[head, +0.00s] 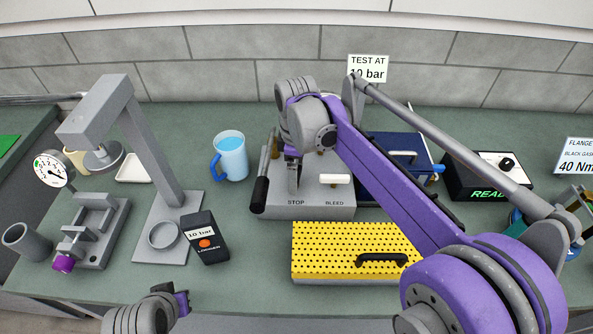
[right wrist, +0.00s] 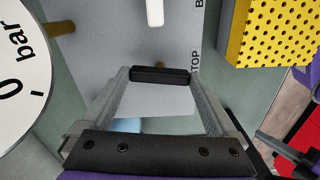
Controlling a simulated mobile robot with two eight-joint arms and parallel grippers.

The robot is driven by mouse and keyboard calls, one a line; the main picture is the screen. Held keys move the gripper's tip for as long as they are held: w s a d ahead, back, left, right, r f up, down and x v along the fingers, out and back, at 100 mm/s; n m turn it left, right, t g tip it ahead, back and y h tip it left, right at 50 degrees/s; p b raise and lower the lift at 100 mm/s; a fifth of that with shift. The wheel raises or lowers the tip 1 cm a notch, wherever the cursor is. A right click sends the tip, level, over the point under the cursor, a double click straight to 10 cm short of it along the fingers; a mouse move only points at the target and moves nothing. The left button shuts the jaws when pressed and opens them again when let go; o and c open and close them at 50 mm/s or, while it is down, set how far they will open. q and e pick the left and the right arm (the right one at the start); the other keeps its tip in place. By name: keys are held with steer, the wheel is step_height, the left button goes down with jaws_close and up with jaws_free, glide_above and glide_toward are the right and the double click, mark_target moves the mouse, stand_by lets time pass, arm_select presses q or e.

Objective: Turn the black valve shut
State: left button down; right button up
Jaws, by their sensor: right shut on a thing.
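The black valve's bar handle (right wrist: 160,75) shows in the right wrist view, beside the STOP label, on a grey box (head: 318,213). My right gripper (right wrist: 160,84) is shut on it, with a finger at each end of the bar. In the head view my right gripper (head: 293,185) hangs over the STOP side of the box and hides the valve. The bar lies crosswise to the white BLEED handle (head: 335,179), which also shows in the right wrist view (right wrist: 155,12). My left gripper (head: 182,303) is low at the front, away from the box; its jaws are unclear.
A black-gripped lever (head: 260,190) stands close left of the box. A yellow perforated case (head: 340,245) lies in front. A large gauge (right wrist: 20,80) shows close in the wrist view.

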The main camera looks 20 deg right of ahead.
steer(key=m, duration=1.2)
steer(key=shift+m, duration=2.2)
steer(key=o, duration=1)
step_height(320, 180, up, 11)
steer(key=shift+p, duration=0.4)
